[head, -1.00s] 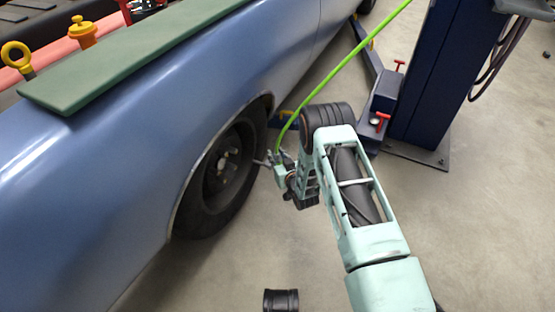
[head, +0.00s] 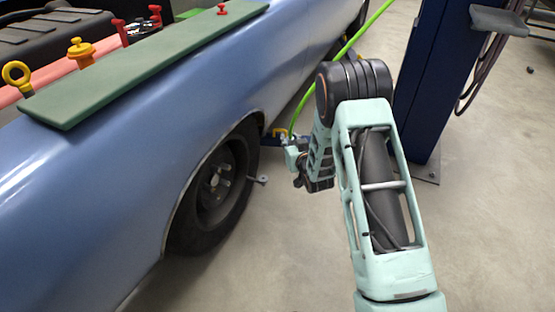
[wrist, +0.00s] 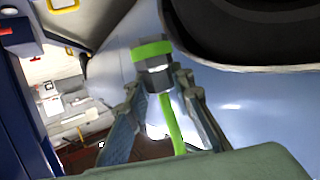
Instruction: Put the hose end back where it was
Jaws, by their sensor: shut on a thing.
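The hose end (wrist: 152,62), a dark grey hex fitting with a bright green band, is between the two fingers of my gripper (wrist: 158,84) in the wrist view. My gripper is shut on it, and the green hose (wrist: 170,120) trails from it between the fingers. In the head view my gripper (head: 291,150) is low beside the blue car's front wheel (head: 215,185), to the right of it and apart from it. The green hose (head: 350,43) runs from there up past the lift post to the top edge. The hose end itself is too small to make out there.
The blue car (head: 140,140) fills the left, with a green board (head: 150,65) on its fender. A small grey piece (head: 258,180) sticks out beside the tyre. The dark blue lift post (head: 435,80) stands at the right. The floor (head: 270,260) in front is clear.

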